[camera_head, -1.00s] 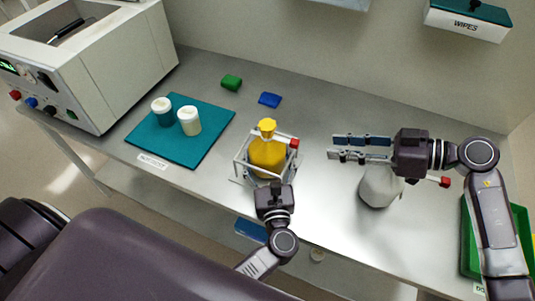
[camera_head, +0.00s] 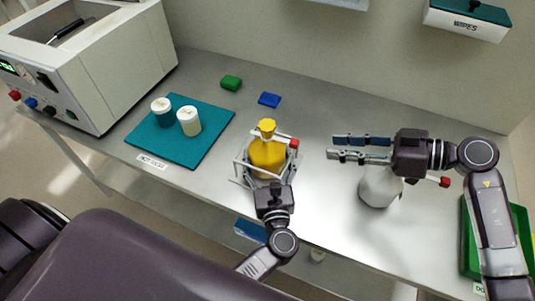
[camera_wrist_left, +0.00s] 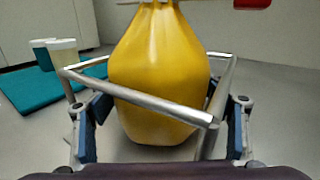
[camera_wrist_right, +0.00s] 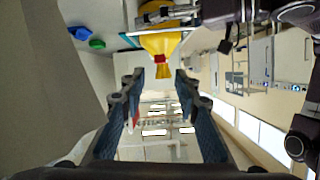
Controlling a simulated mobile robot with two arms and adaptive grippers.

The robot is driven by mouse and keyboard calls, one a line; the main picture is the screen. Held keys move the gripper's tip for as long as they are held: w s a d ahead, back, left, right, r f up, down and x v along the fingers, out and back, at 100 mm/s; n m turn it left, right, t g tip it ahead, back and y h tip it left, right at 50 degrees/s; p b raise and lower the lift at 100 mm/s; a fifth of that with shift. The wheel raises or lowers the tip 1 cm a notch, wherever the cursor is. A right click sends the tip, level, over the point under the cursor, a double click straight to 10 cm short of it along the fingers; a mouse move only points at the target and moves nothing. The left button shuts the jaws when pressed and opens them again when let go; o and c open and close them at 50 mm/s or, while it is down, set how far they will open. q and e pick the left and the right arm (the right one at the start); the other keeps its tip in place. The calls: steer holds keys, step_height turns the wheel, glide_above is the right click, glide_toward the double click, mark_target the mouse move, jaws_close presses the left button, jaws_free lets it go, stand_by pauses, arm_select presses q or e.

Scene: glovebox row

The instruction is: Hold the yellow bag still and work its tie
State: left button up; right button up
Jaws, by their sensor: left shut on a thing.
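The yellow bag (camera_head: 266,157) stands upright in a metal wire frame (camera_head: 238,170), its neck gathered under a flared top (camera_head: 267,126).
A white bag (camera_head: 379,188) stands below my right gripper, with a red-ended bar beside it. A teal mat (camera_head: 205,140) with two jars lies left. Green (camera_head: 231,83) and blue (camera_head: 269,100) blocks lie behind. A green tray (camera_head: 467,240) is at the right.

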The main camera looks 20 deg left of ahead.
steer(key=shift+s, duration=0.1)
steer(key=s+a+r+m+g+y, duration=0.2)
steer(key=s+a+r+m+y, duration=0.1)
steer(key=s+a+r+y, duration=0.3)
steer(key=m+t+h, duration=0.3)
steer(key=m+t, duration=0.5)
steer(key=m, duration=0.9)
glide_toward(295, 141)
steer(key=x, duration=0.6)
steer(key=f+x, duration=0.1)
steer(key=x, duration=0.3)
steer(key=shift+c, duration=0.5)
jaws_close()
